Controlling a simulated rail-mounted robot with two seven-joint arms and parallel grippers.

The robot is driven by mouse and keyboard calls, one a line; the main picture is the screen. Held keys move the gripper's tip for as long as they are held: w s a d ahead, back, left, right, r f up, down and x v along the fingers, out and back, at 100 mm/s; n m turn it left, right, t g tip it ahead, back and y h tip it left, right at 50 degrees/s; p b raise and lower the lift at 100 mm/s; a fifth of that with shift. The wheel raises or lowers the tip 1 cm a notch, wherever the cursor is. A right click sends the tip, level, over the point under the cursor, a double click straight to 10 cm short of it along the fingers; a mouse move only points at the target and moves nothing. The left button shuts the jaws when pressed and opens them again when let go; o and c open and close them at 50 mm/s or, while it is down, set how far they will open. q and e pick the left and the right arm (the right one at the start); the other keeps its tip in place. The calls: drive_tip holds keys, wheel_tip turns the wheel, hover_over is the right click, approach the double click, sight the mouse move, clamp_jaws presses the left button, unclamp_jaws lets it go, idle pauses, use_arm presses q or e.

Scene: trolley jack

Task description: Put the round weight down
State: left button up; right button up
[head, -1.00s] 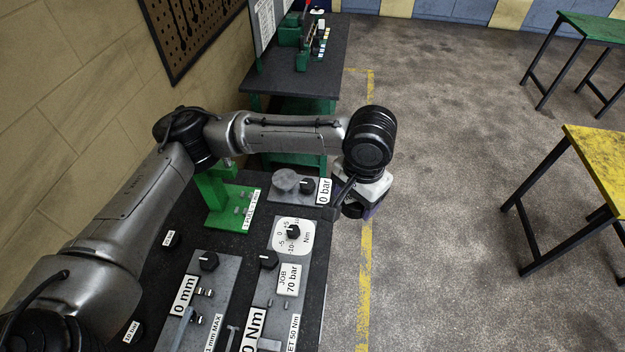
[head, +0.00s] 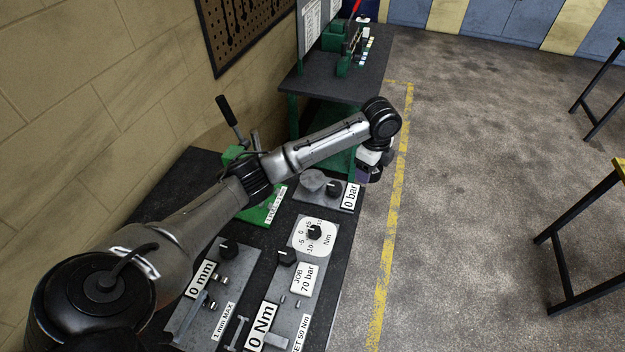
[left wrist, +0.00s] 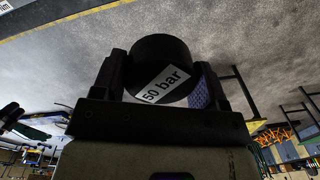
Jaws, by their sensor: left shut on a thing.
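The round weight (left wrist: 160,52) is a black cylinder with a white "50 bar" label in the left wrist view. My left gripper (left wrist: 158,78) is shut on it, with a finger on each side. In the head view my left gripper (head: 370,170) is held out past the bench's right edge, near the yellow floor line. The weight is small and dark there, partly covered by the gripper. A grey panel with a round plate (head: 313,181), a black knob and a "0 bar" label lies left of the gripper. My right gripper is in neither view.
The dark bench (head: 187,170) carries a green jack (head: 263,208) with a black handle, a torque dial (head: 313,233), and panels reading "0 mm" and "0 Nm". A green-legged table (head: 345,85) stands beyond.

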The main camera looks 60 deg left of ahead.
use_arm(q)
drive_tip(key=s+a+f+m, duration=0.35)
drive_tip(key=a+f, duration=0.25)
drive_tip(key=a, duration=0.2)
hover_over(312, 178)
wheel_tip(312, 178, down, 7)
drive_tip(key=shift+r, duration=0.2)
drive_tip(key=shift+f, duration=2)
drive_tip(key=shift+f, duration=0.1)
drive_tip(key=o, duration=1)
drive_tip(key=shift+d+f, duration=0.1)
drive_tip(key=shift+f, duration=0.05)
drive_tip(key=o, duration=0.5)
drive_tip(key=shift+c, duration=0.2)
